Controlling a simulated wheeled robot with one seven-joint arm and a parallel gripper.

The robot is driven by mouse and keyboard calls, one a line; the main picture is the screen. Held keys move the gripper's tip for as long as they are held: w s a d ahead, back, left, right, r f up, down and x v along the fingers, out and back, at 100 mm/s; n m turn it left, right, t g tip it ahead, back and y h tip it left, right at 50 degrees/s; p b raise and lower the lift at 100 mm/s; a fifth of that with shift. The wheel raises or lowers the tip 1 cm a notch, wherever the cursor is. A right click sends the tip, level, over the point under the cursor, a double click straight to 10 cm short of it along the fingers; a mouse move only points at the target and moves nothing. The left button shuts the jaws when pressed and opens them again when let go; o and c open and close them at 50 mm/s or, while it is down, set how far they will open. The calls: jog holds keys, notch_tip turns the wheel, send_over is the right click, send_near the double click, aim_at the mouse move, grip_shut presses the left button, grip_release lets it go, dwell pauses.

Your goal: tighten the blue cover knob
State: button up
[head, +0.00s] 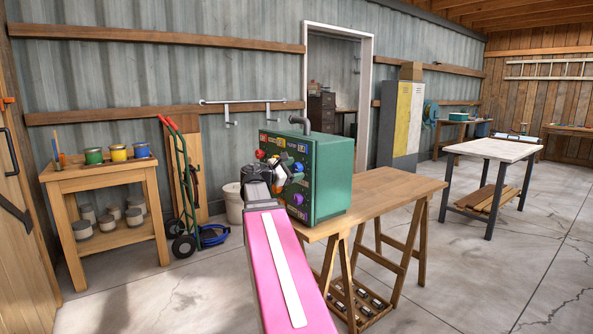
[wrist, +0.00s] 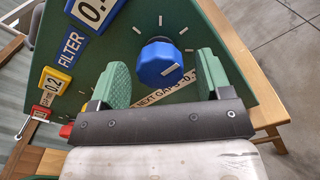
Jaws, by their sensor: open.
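The blue cover knob (wrist: 161,63) is a faceted knob on the face of a green box (head: 338,178), with short white marks around it on the panel. It also shows in the head view (head: 298,167), small and close to my gripper (head: 281,170). In the wrist view my gripper (wrist: 162,68) is open, its two green finger pads on either side of the knob. Gaps show between each pad and the knob, and nothing is held. I cannot tell how deep the fingertips reach toward the panel.
The box stands on a wooden trestle table (head: 393,190). A purple knob (head: 298,199) sits lower on its face. A blue FILTER label (wrist: 72,47) and a yellow-framed label (wrist: 55,81) are beside the knob. A pale-topped table (head: 495,148) stands right; open concrete floor lies between.

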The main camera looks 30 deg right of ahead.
jog(key=shift+w+d, duration=0.1)
jog(key=shift+d, duration=0.65)
jog(key=shift+c, duration=0.3)
jog(key=c, duration=0.9)
jog(key=shift+o, duration=0.2)
